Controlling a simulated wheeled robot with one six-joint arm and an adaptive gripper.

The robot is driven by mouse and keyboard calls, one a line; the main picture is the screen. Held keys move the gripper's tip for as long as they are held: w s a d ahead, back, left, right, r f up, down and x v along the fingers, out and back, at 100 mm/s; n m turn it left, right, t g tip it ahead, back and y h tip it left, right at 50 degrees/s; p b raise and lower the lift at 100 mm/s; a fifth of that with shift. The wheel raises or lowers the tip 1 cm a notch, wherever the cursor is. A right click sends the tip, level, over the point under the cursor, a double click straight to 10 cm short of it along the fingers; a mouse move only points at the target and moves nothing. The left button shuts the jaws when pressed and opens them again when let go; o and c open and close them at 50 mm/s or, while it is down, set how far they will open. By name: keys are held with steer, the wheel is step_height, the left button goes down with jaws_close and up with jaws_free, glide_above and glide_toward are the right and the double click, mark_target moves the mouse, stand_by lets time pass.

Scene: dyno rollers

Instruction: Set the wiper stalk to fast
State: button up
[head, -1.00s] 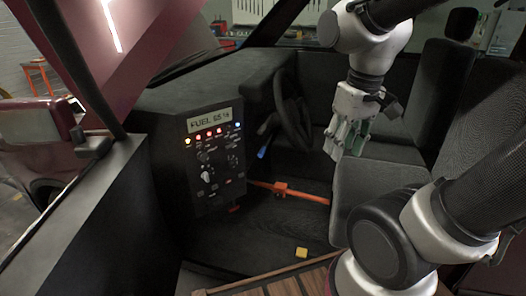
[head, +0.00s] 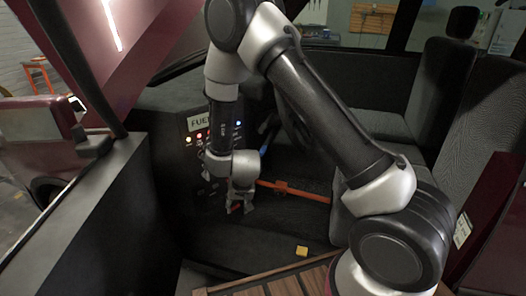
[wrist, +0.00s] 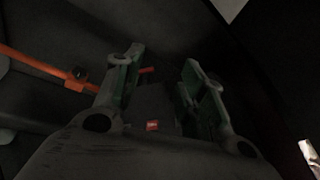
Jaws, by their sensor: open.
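A stalk with a blue tip (head: 264,150) sticks out beside the steering column in the head view, just right of my gripper's wrist. I cannot read its setting. Most of the steering wheel is hidden behind my arm. My gripper (head: 240,207) is low in front of the dash panel, pointing down, below and left of the blue tip and apart from it. In the wrist view the two fingers (wrist: 160,85) are spread, with a small red piece (wrist: 152,126) seen between them. The blue tip does not show clearly in the wrist view.
The dash panel (head: 190,140) with lit buttons is partly covered by my arm. An orange bar (head: 295,190) crosses the footwell and also shows in the wrist view (wrist: 40,67). A yellow block (head: 302,250) lies on the floor. Seats stand at the right.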

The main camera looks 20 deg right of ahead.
steer(key=w+d+f+m+t+h, duration=0.2)
steer(key=w+f+t, duration=0.1)
steer(key=w+f, duration=0.2)
steer(key=m+t+h, duration=0.5)
steer(key=t+h, duration=0.2)
steer(key=h, duration=0.2)
glide_toward(263, 148)
step_height(263, 148, down, 2)
steer(key=w+d, duration=0.1)
steer(key=w, duration=0.1)
steer(key=shift+s+d+r+t, duration=0.1)
steer(key=shift+d+r+t, duration=0.2)
steer(key=shift+d+t, duration=0.1)
steer(key=x, duration=0.7)
steer(key=shift+w, duration=0.25)
jaws_close()
